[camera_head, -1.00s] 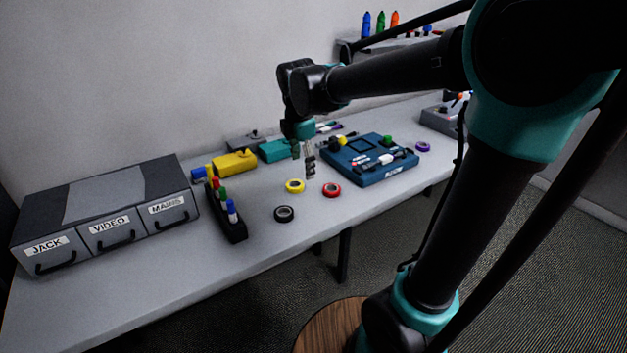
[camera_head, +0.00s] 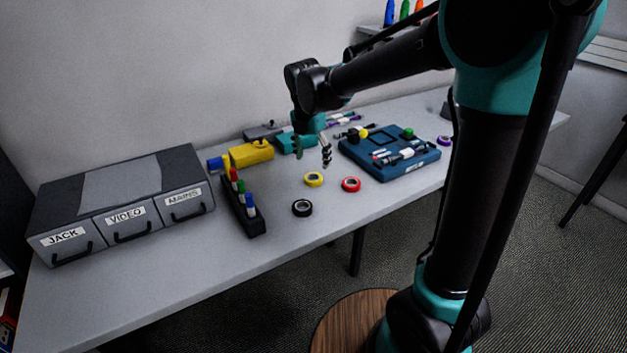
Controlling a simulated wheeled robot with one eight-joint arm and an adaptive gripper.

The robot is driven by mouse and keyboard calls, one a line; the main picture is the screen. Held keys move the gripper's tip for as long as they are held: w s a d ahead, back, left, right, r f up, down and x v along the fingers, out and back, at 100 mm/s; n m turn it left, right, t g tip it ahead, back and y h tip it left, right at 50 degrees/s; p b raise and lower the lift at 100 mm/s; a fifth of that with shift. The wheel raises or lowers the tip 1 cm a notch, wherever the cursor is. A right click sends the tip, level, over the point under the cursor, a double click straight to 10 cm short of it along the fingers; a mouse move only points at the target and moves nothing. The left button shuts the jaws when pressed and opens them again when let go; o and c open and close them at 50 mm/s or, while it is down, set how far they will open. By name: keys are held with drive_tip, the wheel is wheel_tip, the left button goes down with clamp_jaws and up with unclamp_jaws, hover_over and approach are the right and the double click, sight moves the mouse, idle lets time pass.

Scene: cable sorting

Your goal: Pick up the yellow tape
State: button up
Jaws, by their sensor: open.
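The yellow tape (camera_head: 314,180) is a small ring lying flat on the grey table, left of the red tape (camera_head: 351,185) and behind the black tape (camera_head: 302,208). My gripper (camera_head: 314,156) points down above the table, behind and above the yellow tape in the picture. Its fingers are spread apart, with nothing visible between them. It looks apart from the tape; its exact height is hard to tell.
A blue case (camera_head: 392,170) with connectors lies right of the tapes. A black rack (camera_head: 240,208) of coloured markers stands to the left. A drawer box (camera_head: 124,188) labelled JACK, VIDEO and MAINS is further left. A yellow tool (camera_head: 251,153) lies behind. The table front is clear.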

sight(313, 173)
drive_tip(key=shift+w+d+f, duration=0.1)
drive_tip(key=shift+w+f, duration=0.1)
drive_tip(key=shift+f, duration=1)
drive_tip(key=shift+w+a+f, duration=0.1)
drive_tip(key=shift+w+f, duration=0.05)
drive_tip(key=shift+f, duration=1)
drive_tip(key=shift+w+d+f, duration=0.1)
drive_tip(key=shift+w+f, duration=0.1)
drive_tip(key=shift+f, duration=1)
drive_tip(key=c, duration=1.1)
